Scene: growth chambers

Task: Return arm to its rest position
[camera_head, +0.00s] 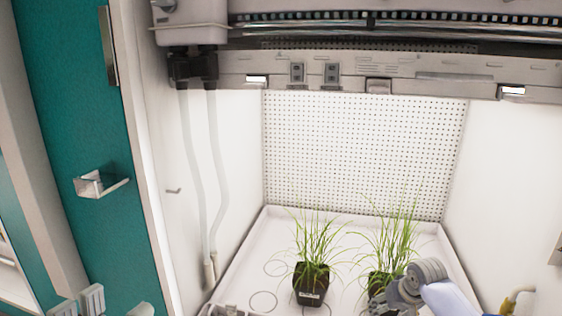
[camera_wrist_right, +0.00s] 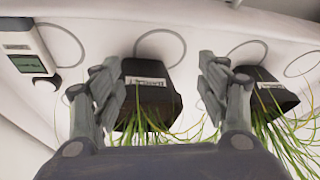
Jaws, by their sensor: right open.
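My right gripper (camera_wrist_right: 160,82) is open in the right wrist view, its two fingers apart. A black pot with a white label (camera_wrist_right: 152,85) shows between and beyond them; I cannot tell whether they touch it. In the head view the right gripper (camera_head: 392,294) is at the lower right, partly covering the right potted grass plant (camera_head: 392,240).
A second potted grass plant (camera_head: 308,270) stands to the left on the white tray (camera_head: 240,262) with ring marks. It also shows in the wrist view (camera_wrist_right: 266,90). A device with a display (camera_wrist_right: 27,55) is at the wrist view's upper left. The chamber has white side walls and a perforated back panel (camera_head: 360,140).

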